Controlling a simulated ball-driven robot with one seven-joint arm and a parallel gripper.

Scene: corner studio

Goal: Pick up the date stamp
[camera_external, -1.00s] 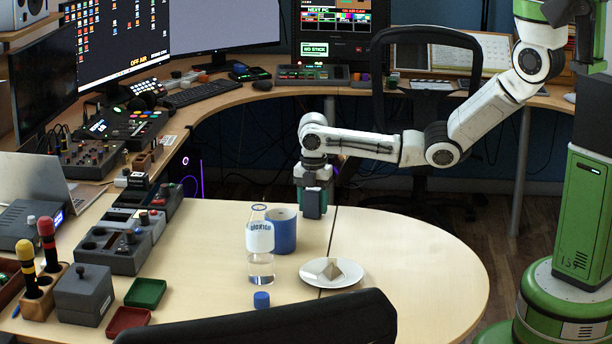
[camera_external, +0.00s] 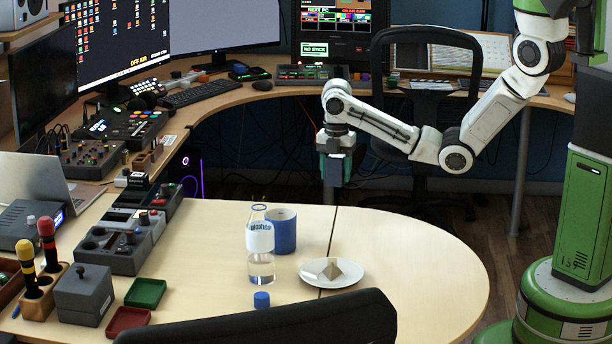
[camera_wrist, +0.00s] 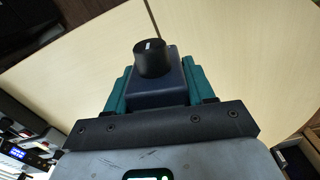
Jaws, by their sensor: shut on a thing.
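My gripper (camera_external: 336,172) is raised above the far edge of the pale table, in front of the dark gap between the desks. In the wrist view its teal fingers (camera_wrist: 155,88) are shut on either side of a dark blue-grey block with a round black knob on top, which I take to be the date stamp (camera_wrist: 160,92). The knob carries a small white mark. In the external view the held stamp is mostly hidden between the fingers and hard to make out. The table surface shows well below it in the wrist view.
On the table (camera_external: 420,250) stand a clear bottle (camera_external: 260,265), a blue mug (camera_external: 284,232), a white plate (camera_external: 345,283) with a pale angular piece, and a blue cap (camera_external: 261,299). Control boxes and small trays line the left. The table's right part is clear.

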